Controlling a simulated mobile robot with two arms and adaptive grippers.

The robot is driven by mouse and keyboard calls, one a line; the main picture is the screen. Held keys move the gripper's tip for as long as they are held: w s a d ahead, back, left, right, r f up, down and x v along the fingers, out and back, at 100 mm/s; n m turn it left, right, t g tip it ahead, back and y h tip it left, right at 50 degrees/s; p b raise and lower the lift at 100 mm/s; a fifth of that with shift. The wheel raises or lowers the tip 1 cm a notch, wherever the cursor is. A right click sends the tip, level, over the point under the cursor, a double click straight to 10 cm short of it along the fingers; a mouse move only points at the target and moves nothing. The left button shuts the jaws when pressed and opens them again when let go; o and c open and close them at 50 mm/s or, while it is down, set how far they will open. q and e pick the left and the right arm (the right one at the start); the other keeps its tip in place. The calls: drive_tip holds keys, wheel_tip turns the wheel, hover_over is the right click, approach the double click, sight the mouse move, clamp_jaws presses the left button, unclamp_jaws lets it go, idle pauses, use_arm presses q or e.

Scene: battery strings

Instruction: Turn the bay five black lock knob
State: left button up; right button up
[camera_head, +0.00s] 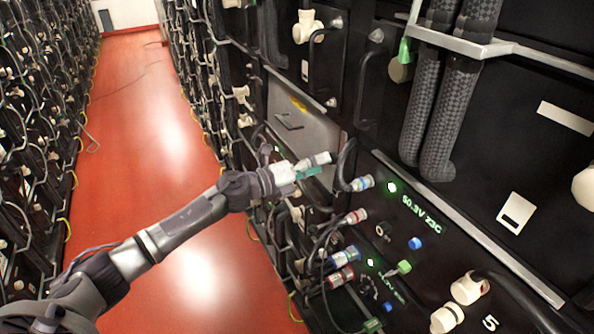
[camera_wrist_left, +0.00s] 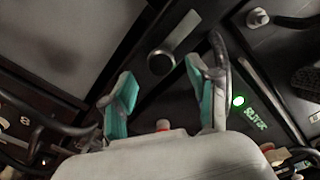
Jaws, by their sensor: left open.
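My left gripper (camera_head: 322,166) reaches in from the left in the head view, in front of the battery rack beside a black cable loop. In the left wrist view the gripper (camera_wrist_left: 165,88) is open, its teal pads apart and nothing held between them. Beyond the fingertips in that view is a round, dark-faced knob (camera_wrist_left: 160,63) with a lighter rim, apart from both fingers. I cannot tell whether it is the bay five black lock knob. A number 5 label (camera_head: 490,322) shows at the lower right of the head view. The right gripper is not in view.
A green light (camera_head: 392,187) glows beside a "50.3V 23C" readout. Blue and red cable connectors (camera_head: 345,257) and looped cables crowd the panel below my left gripper. Thick braided hoses (camera_head: 440,110) hang at upper right.

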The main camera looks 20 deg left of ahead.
use_arm(q)
drive_tip(key=v, duration=0.7)
drive_tip(key=shift+s+a, duration=0.15)
drive_tip(key=shift+s, duration=0.1)
